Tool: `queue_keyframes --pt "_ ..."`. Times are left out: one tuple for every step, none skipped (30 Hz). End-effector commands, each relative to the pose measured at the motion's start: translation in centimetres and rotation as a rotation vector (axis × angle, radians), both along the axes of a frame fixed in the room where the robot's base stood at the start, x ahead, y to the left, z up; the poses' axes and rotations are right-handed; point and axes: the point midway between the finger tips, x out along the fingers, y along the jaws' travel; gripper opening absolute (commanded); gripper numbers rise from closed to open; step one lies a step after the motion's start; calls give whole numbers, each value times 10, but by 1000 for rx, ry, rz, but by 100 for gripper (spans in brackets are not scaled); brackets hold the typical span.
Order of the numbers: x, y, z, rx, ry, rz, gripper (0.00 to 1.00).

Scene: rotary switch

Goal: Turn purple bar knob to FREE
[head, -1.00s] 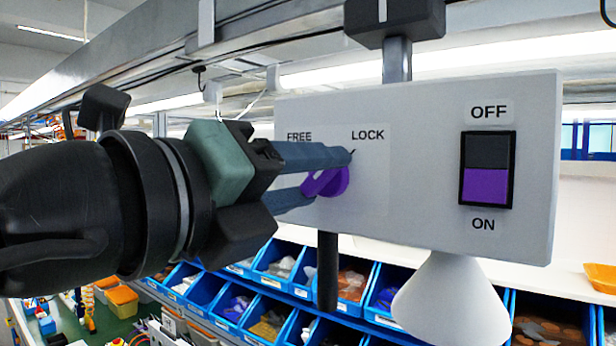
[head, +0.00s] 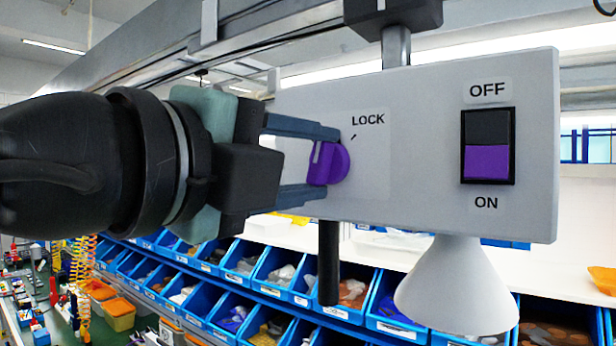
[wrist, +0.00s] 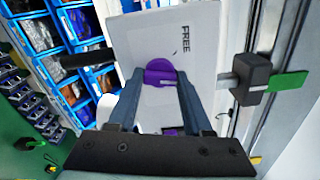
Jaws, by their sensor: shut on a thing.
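The purple bar knob (head: 330,164) sits on the front of a grey box (head: 420,130). It also shows in the wrist view (wrist: 159,72). Its pale pointer line stands nearly upright in the head view, turned left of the tick beside the LOCK label (head: 368,119). My gripper (head: 322,162) reaches in from the left, its two blue-grey fingers shut on the knob, one above and one below. The FREE label (wrist: 186,38) shows in the wrist view but is hidden behind my gripper in the head view.
A rocker switch (head: 488,160) with a purple lower half, labelled OFF and ON, is on the right of the box. A white cone (head: 458,285) and a black rod (head: 328,262) hang below it. Blue bins (head: 235,262) line the back.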

Motion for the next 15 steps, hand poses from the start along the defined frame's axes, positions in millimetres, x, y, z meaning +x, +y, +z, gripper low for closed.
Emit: queue_keyframes --pt "0 -1 -3 -36 28 -3 0" --pt "0 -1 -2 -60 46 -4 0" --pt "0 -1 -2 -91 67 -4 0" --pt "0 -1 -2 -114 85 -4 0" --pt "0 -1 -2 -136 102 -4 0" --pt "0 -1 -2 -167 124 -4 0" --pt "0 -1 -2 -191 141 -4 0" --pt "0 -1 -2 -213 157 -3 0" --pt "0 -1 -2 -244 180 -3 0" --pt "0 -1 -2 -268 197 -3 0" --pt "0 -1 -2 -290 213 -4 0" --pt "0 -1 -2 -320 236 -3 0" --pt "0 -1 -2 -343 253 -3 0" --pt "0 -1 -2 -366 270 -3 0" --pt "0 -1 -2 -397 292 -3 0"
